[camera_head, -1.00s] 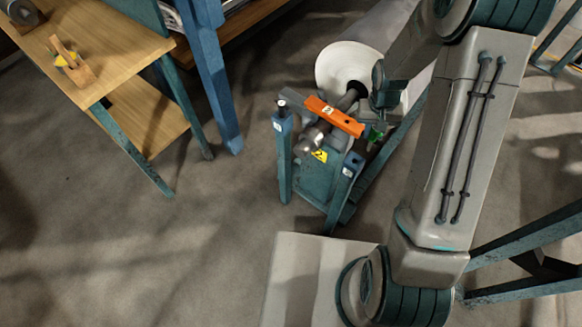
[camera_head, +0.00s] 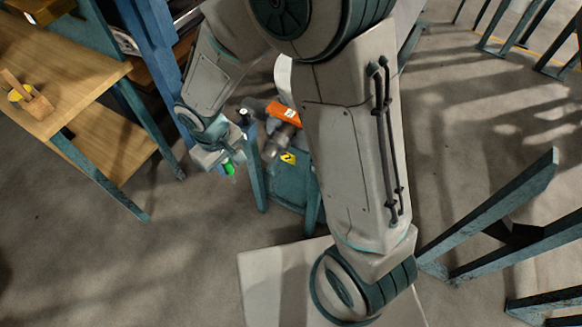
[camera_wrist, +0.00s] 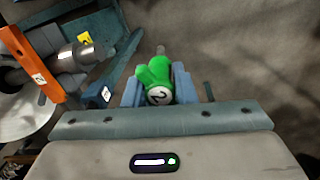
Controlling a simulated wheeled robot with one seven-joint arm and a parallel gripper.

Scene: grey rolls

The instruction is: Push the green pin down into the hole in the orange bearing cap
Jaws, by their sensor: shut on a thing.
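The green pin (camera_wrist: 152,75) has a round pale end with a dark mark. My gripper (camera_wrist: 157,88) is shut on it, with one blue finger on each side. In the head view the pin (camera_head: 229,169) shows below my gripper (camera_head: 222,163), to the left of the stand and clear of it. The orange bearing cap (camera_head: 284,112) lies across the top of the stand. Its right part is hidden behind my arm. In the wrist view the cap (camera_wrist: 33,62) is at the left, apart from the pin.
The blue-green stand (camera_head: 290,180) carries a grey metal shaft (camera_head: 277,143) and a post with a dark top (camera_head: 245,117). A wooden bench (camera_head: 70,75) holding a small wooden piece (camera_head: 28,98) is at the left. Floor between bench and stand is clear.

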